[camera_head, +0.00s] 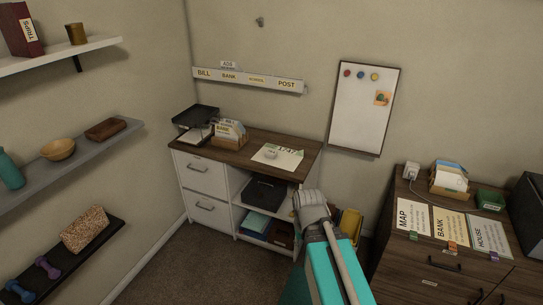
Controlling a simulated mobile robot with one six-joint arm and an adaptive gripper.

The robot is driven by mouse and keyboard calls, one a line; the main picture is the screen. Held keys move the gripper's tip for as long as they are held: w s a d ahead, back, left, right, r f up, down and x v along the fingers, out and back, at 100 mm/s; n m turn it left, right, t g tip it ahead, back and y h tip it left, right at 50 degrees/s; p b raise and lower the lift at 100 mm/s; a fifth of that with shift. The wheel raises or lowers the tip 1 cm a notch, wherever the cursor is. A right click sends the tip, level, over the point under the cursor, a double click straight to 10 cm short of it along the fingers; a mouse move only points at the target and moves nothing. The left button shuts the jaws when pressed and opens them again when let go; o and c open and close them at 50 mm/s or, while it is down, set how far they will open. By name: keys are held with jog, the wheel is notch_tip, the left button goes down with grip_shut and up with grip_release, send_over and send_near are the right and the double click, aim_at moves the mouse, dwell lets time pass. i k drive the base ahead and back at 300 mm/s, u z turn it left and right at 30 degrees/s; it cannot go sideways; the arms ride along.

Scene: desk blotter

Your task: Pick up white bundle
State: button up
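I cannot pick out the white bundle for certain. A small whitish thing (271,154) lies on the pale printed sheet (286,160) on the wooden top of the white cabinet. White envelopes (229,129) stand in a wooden holder left of it. Another holder with white and coloured envelopes (449,178) stands on the right-hand cabinet. My gripper (310,199) is grey and appears at the front right of the white cabinet, at the end of my teal arm. Its fingers are too small to tell open from shut, and no held thing is visible.
A black tray (195,116) is at the white cabinet's back left. The right cabinet (428,270) holds sheets marked MAP, BANK and HOUSE, plus a white box (411,171) with a cord. Wall shelves (70,165) are at left. Carpet (205,270) is clear.

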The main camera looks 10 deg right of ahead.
aim_at(270, 154)
jog(key=z, duration=0.55)
jog(key=k, duration=1.35)
jog(key=z, duration=0.4)
jog(key=i, duration=1.85)
jog(key=u, duration=0.65)
jog(key=i, duration=0.6)
jog(key=u, duration=0.55)
